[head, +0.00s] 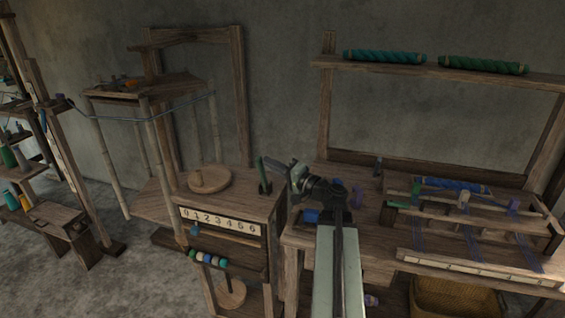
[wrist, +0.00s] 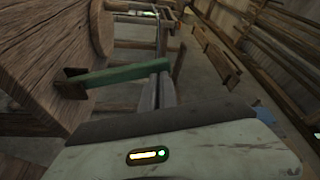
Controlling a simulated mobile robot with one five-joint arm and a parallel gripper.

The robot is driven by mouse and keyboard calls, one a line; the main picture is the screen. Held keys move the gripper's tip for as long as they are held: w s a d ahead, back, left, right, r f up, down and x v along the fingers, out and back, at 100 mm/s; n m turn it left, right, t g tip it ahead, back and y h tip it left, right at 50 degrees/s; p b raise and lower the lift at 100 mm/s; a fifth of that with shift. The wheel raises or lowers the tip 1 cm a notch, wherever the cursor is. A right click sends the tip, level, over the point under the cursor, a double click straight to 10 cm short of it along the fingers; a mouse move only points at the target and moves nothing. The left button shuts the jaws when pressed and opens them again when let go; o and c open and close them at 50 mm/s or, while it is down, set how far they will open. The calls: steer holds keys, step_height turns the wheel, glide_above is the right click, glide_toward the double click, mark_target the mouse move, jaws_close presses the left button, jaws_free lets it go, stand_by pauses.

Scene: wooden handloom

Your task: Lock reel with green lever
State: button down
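The green lever (head: 262,175) stands up from a slot in the top of the wooden cabinet, right of the round wooden reel disc (head: 209,182). In the wrist view, the green lever (wrist: 115,76) runs from its dark slot at left to the tips of my gripper (wrist: 163,80). The fingers lie close side by side with no clear gap. The lever's end crosses at the fingertips; whether they touch is unclear. In the head view, my gripper (head: 277,165) points left, close to the lever's upper end. The disc's edge (wrist: 102,28) shows at upper left in the wrist view.
A number strip (head: 220,221) is on the cabinet front, with several coloured spools (head: 208,260) below. The loom frame (head: 480,225) stands at right, under a shelf (head: 440,70) with teal and green rolls. A blue thread (head: 150,118) crosses at left.

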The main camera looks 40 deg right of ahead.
steer(key=shift+w+a+f, duration=0.1)
steer(key=shift+w+a, duration=0.05)
steer(key=shift+a, duration=0.4)
steer(key=w+d+r+p, duration=0.2)
steer(key=d, duration=0.2)
steer(key=b+v, duration=0.1)
steer(key=v, duration=0.9)
steer(key=shift+s+f+b, duration=0.2)
steer(key=shift+f+b, duration=0.05)
steer(key=shift+b, duration=0.1)
steer(key=shift+d, duration=0.1)
